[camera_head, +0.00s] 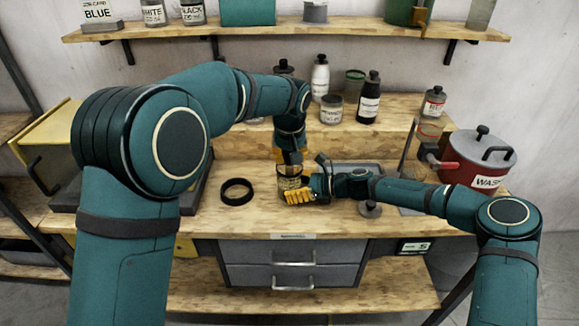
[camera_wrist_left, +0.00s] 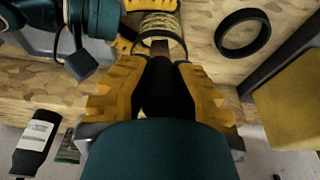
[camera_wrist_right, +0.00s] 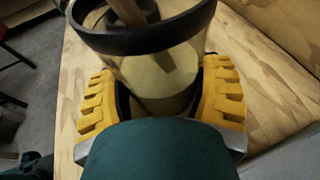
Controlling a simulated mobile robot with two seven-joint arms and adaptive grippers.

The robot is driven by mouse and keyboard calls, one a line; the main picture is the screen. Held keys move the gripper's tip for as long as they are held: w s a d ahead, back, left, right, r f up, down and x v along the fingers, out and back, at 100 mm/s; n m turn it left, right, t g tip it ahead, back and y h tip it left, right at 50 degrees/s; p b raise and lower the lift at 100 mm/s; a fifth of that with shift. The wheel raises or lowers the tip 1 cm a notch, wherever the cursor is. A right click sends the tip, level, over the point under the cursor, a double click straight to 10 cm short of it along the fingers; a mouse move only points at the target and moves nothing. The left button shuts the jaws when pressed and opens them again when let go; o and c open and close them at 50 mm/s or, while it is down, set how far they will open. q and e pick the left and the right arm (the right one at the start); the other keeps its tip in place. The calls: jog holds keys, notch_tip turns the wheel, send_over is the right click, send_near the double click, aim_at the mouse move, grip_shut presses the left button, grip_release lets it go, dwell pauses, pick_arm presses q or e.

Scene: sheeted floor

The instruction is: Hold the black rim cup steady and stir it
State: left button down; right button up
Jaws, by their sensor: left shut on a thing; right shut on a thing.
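The black rim cup (camera_wrist_right: 165,75) is a clear cup with a thick black rim and pale contents. It stands upright above the worktop in the right wrist view, and it shows small in the head view (camera_head: 289,178). My right gripper (camera_head: 300,196) is shut around the cup's side from the right. My left gripper (camera_head: 290,156) points down just above the cup, shut on a brown stirring stick (camera_wrist_right: 126,10). The stick leans inside the cup, its lower end in or near the contents. In the left wrist view the fingers (camera_wrist_left: 157,78) hide its upper part.
A black ring (camera_head: 237,191) lies left of the cup on the worktop. A grey weight-like piece (camera_head: 370,209) stands to the right. Bottles and a jar (camera_head: 331,109) stand on the raised step behind. A red pot (camera_head: 478,160) is at the far right.

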pick_arm(q)
jog(key=v, duration=0.9)
jog(key=shift+s+r, duration=0.25)
dwell(0.4)
dwell(0.4)
jog(key=v, duration=0.2)
jog(key=w+v, duration=0.1)
jog(key=shift+s+r, duration=0.1)
jog(key=shift+r, duration=0.45)
pick_arm(e)
jog(key=o, duration=1.2)
jog(key=shift+d, duration=0.1)
